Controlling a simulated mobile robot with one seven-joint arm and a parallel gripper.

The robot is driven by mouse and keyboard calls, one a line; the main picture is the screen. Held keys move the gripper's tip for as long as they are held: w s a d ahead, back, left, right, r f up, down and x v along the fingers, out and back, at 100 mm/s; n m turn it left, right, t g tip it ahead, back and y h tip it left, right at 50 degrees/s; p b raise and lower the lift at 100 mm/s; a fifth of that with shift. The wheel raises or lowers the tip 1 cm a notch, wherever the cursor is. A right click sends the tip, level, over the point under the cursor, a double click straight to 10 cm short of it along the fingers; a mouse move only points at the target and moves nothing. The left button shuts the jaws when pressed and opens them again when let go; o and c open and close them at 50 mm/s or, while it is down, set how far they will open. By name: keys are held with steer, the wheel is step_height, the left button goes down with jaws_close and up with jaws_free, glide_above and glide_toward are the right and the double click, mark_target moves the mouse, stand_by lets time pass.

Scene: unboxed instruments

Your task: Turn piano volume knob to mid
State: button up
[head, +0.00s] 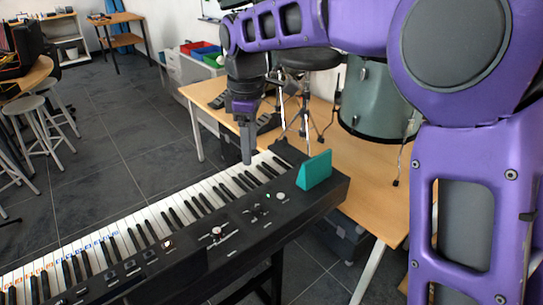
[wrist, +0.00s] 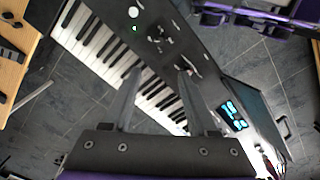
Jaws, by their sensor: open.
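The black piano keyboard (head: 190,262) runs from the lower left to the middle of the head view, with its control panel on the side toward me. A round white knob (head: 281,196) sits near its far right end. It also shows near the top of the wrist view (wrist: 134,12), beside a small green light. Another pale control (head: 216,232) sits farther left on the panel. I cannot tell which is the volume knob, nor read its setting. My gripper (head: 247,160) is over the keys near the right end, apart from the knobs. Its two fingers (wrist: 160,72) are spread and empty.
A teal upright block (head: 315,170) stands on the piano's right end, near the white knob. A wooden table (head: 366,212) with drum gear stands behind, including a grey-green drum (head: 375,103). Stools (head: 32,118) stand at the left. The dark tiled floor beyond the keys is open.

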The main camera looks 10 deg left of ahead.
mark_target(255, 208)
steer(key=f+b, duration=0.1)
steer(key=f, duration=0.5)
steer(key=f+b, duration=0.1)
steer(key=f, duration=0.5)
steer(key=f+b, duration=0.1)
steer(key=f, duration=0.5)
steer(key=shift+w+d+f, duration=0.2)
steer(key=shift+w+f, duration=0.1)
steer(key=shift+w, duration=0.05)
jaws_close()
